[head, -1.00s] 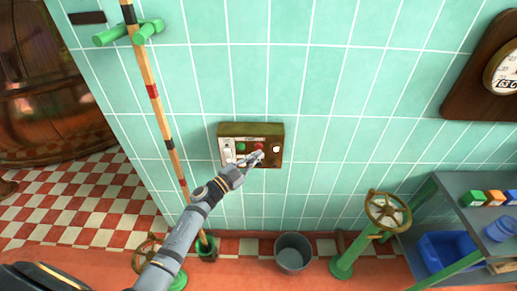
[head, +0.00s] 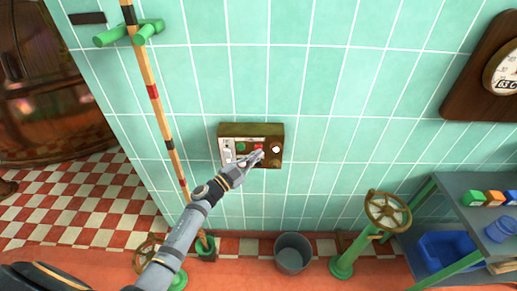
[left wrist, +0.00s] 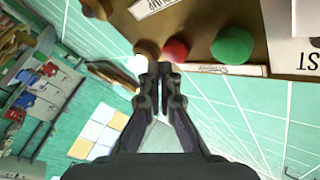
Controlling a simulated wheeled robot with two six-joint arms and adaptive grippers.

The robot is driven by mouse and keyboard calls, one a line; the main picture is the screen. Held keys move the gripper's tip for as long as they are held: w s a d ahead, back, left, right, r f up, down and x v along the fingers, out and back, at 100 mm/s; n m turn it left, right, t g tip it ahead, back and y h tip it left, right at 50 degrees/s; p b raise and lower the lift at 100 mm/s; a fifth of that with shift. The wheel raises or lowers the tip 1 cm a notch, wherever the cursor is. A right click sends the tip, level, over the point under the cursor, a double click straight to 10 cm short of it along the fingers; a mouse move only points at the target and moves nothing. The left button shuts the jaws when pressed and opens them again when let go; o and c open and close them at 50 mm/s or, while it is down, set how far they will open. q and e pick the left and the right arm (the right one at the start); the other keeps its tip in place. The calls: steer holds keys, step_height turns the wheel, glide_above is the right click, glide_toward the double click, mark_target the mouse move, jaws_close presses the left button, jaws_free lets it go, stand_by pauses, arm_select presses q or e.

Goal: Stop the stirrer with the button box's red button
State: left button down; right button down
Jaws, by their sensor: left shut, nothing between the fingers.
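The button box (head: 251,130) is a brown box on the green tiled wall. In the head view its green button (head: 241,147), red button (head: 258,147) and a white round part (head: 276,149) sit in a row. In the left wrist view the red button (left wrist: 176,50) lies between a brown knob (left wrist: 147,49) and the green button (left wrist: 232,46). My left gripper (head: 259,154) is shut and empty, its tips (left wrist: 160,68) close to the red button. I cannot tell whether they touch it. My right gripper is not in view.
A striped pole (head: 158,100) stands left of the box. Below are a grey bucket (head: 293,253) and a green valve stand with a brass wheel (head: 388,211). A shelf (head: 450,200) with a blue bin (head: 447,251) stands at right. The wall around the box is clear.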

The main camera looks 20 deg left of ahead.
arm_select(q)
steer(key=shift+w+a, duration=0.1)
steer(key=shift+w, duration=0.1)
stand_by(0.4)
steer(key=shift+w+a, duration=0.1)
steer(key=shift+w, duration=0.25)
stand_by(0.6)
steer(key=shift+s+d+p, duration=0.3)
steer(key=shift+s+p, duration=0.2)
steer(key=shift+s, duration=0.35)
steer(key=s+p, duration=0.1)
steer(key=s, duration=0.1)
steer(key=s+d+p, duration=0.1)
steer(key=s, duration=0.1)
steer(key=shift+s+d, duration=0.15)
steer(key=shift+s, duration=0.25)
